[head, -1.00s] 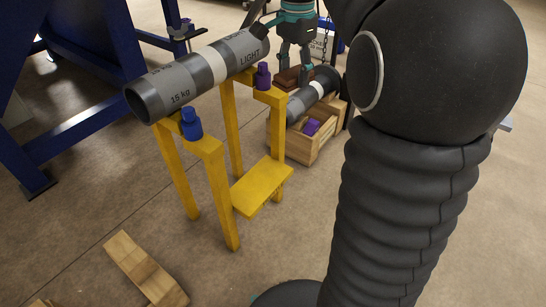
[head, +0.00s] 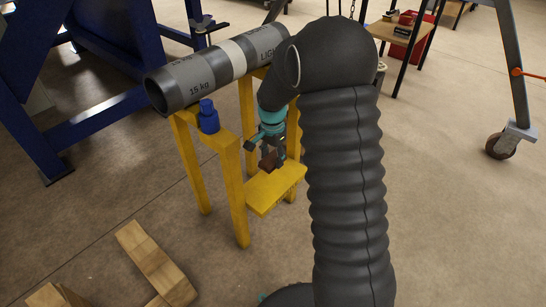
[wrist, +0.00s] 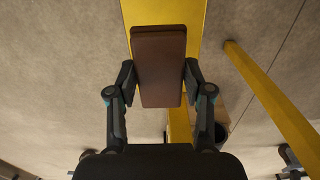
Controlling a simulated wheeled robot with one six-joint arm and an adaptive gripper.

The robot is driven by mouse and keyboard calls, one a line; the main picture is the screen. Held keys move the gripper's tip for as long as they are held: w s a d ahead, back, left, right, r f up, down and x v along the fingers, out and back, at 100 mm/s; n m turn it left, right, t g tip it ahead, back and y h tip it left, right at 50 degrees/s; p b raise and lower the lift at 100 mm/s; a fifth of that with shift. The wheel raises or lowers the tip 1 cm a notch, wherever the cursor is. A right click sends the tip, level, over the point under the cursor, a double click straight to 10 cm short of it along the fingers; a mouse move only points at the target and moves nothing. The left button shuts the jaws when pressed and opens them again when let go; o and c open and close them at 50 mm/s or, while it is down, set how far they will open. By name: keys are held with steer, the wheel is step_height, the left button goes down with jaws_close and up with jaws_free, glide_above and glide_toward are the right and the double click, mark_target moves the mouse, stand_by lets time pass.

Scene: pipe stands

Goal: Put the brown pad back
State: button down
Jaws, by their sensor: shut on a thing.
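The brown pad (head: 267,163) is a small dark block in my gripper (head: 271,154). In the wrist view the pad (wrist: 159,60) sits between both fingers of my gripper (wrist: 160,78), which press on its long sides. The yellow low shelf (head: 272,190) of the pipe stand lies under the pad in the head view. In the wrist view the yellow shelf (wrist: 191,18) shows behind the pad. I cannot tell whether the pad touches the shelf.
A grey pipe (head: 195,80) marked 15 kg lies across the yellow stand (head: 228,150). Wooden blocks (head: 155,265) lie at the front left. My arm hides the area right of the stand.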

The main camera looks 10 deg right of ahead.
mark_target(272, 183)
steer(key=shift+f+b, duration=3.05)
steer(key=shift+f, duration=1.75)
steer(key=shift+f, duration=0.25)
steer(key=c, duration=0.8)
jaws_free()
steer(key=o, duration=0.5)
steer(key=shift+o, duration=0.2)
steer(key=shift+r, duration=0.15)
steer(key=shift+r+p, duration=2.4)
steer(key=shift+r, duration=1.05)
